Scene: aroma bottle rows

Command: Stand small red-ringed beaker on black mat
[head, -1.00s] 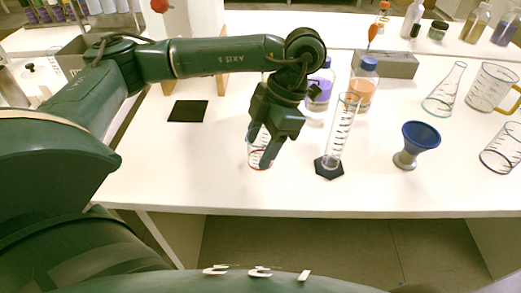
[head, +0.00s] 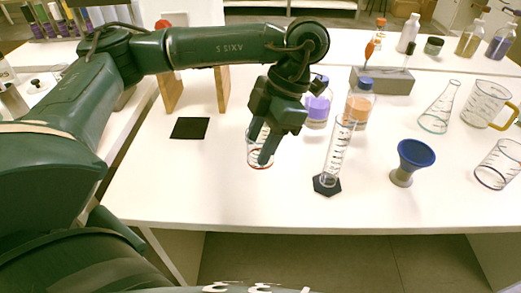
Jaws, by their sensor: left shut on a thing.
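The small red-ringed beaker (head: 254,158) stands on the white table near the middle of the head view. It is clear glass with a red ring near its base. My left gripper (head: 265,150) reaches down over it and is shut on it, with the fingers covering part of the glass. The black mat (head: 190,128) is a flat dark square on the table, left of the beaker and a little farther back. Nothing stands on it. My right gripper is out of the view.
A graduated cylinder (head: 338,150) on a dark hexagonal base stands just right of the beaker. Behind are a purple bottle (head: 317,110) and an orange bottle (head: 358,106). A blue funnel (head: 415,154) and other glassware stand right. The table between beaker and mat is clear.

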